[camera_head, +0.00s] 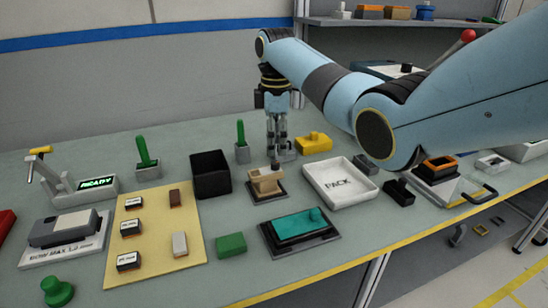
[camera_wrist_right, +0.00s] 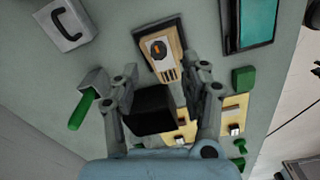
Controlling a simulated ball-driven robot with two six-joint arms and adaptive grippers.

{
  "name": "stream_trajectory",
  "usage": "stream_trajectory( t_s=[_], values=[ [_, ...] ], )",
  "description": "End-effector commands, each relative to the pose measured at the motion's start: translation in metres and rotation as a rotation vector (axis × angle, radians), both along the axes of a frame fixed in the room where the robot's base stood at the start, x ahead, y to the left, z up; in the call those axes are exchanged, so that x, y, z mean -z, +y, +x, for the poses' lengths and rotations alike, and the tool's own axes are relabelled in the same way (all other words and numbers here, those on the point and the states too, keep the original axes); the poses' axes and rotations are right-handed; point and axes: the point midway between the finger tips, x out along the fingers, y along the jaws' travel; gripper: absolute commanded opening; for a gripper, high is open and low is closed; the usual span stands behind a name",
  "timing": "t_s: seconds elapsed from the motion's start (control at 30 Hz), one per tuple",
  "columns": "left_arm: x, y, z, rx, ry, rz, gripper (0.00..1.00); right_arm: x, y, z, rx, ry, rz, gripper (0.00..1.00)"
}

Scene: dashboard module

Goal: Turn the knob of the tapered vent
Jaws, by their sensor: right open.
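The tapered vent (camera_head: 266,176) is a small tan block on a dark base plate in the middle of the bench. In the right wrist view, the vent (camera_wrist_right: 170,66) shows slots at its narrow end and a dark round knob (camera_wrist_right: 158,48) with an orange mark. My right gripper (camera_head: 281,155) points down just behind and above the vent in the head view. In the wrist view, its two fingers (camera_wrist_right: 163,70) are spread apart with nothing held, and the knob lies beyond the tips. It partly covers the view behind the vent. My left gripper is not in view.
A black open box (camera_head: 211,174) stands left of the vent, and a white PACK tray (camera_head: 341,207) stands right. A teal panel (camera_head: 300,226) lies in front. A green lever (camera_head: 241,139) and a yellow block (camera_head: 315,142) stand behind. Bare bench lies between these things.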

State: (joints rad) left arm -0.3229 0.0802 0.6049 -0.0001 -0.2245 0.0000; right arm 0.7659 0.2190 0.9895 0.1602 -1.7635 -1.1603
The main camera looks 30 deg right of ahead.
Motion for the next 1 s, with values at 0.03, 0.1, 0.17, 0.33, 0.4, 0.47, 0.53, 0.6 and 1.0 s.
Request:
stream_trajectory(
  t_s=[0.03,0.1,0.17,0.33,0.4,0.47,0.53,0.6,1.0],
  values=[
    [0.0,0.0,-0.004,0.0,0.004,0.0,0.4,0.011,0.0,-0.001,0.0,0.003,0.001,0.45],
    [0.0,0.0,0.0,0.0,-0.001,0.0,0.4,0.024,0.001,-0.001,0.0,0.003,0.001,0.45],
    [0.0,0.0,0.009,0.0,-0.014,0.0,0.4,0.034,0.001,-0.001,-0.001,0.002,0.001,0.45],
    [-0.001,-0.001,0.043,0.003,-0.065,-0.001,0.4,0.052,0.001,0.0,0.0,-0.001,0.001,0.45],
    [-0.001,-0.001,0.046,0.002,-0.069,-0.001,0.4,0.054,0.001,0.0,0.0,-0.001,0.001,0.45],
    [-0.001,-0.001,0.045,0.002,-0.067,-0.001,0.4,0.056,0.001,0.0,0.0,-0.001,0.0,0.45],
    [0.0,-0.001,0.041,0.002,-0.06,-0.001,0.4,0.056,0.001,0.0,0.0,-0.001,0.0,0.45],
    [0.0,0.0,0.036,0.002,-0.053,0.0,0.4,0.056,0.0,0.0,0.0,-0.001,0.0,0.45],
    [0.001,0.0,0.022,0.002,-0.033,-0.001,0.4,0.056,0.0,0.0,0.0,-0.001,0.0,0.02]
  ],
)
